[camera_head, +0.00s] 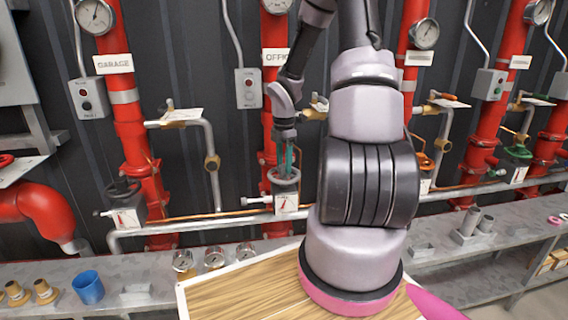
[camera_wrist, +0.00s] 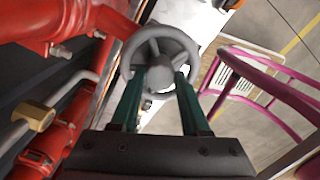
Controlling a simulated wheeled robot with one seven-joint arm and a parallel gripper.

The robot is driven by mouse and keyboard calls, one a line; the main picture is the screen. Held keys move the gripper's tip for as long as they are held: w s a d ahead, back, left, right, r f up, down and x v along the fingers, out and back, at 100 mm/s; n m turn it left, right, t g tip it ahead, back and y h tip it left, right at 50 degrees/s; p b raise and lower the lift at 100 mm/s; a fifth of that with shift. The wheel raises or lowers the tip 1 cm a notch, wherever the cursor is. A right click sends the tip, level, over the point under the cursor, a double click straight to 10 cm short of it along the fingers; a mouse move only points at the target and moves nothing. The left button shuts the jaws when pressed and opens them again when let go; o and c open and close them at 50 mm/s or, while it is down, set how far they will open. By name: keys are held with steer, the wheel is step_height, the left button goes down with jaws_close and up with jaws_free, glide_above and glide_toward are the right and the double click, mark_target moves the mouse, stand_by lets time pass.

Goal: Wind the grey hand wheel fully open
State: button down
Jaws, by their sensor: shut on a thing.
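The grey hand wheel (camera_head: 293,182) sits on the OFFICE pipe's valve, just left of my arm in the head view. It also shows in the wrist view (camera_wrist: 186,42) as a thick grey ring with spokes and a hub. My gripper (camera_head: 285,165) comes down on it from above. In the wrist view my gripper (camera_wrist: 161,78) has two green fingers at the wheel, shut on its middle part around the hub or spokes. The exact contact is partly hidden by the fingers. A white tag with a red arrow (camera_head: 287,202) is below the wheel.
A black hand wheel (camera_head: 123,191) is on the GARAGE pipe to the left; orange (camera_head: 424,163) and green (camera_head: 518,152) ones are to the right. Red pipes and brass valves stand close around. A metal shelf with gauges (camera_head: 214,257) and a blue cup (camera_head: 88,287) runs in front.

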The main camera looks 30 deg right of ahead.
steer(key=n, duration=0.7)
steer(key=shift+n, duration=0.4)
steer(key=n, duration=0.7)
steer(key=shift+n, duration=0.3)
steer(key=shift+c, duration=1.1)
jaws_free()
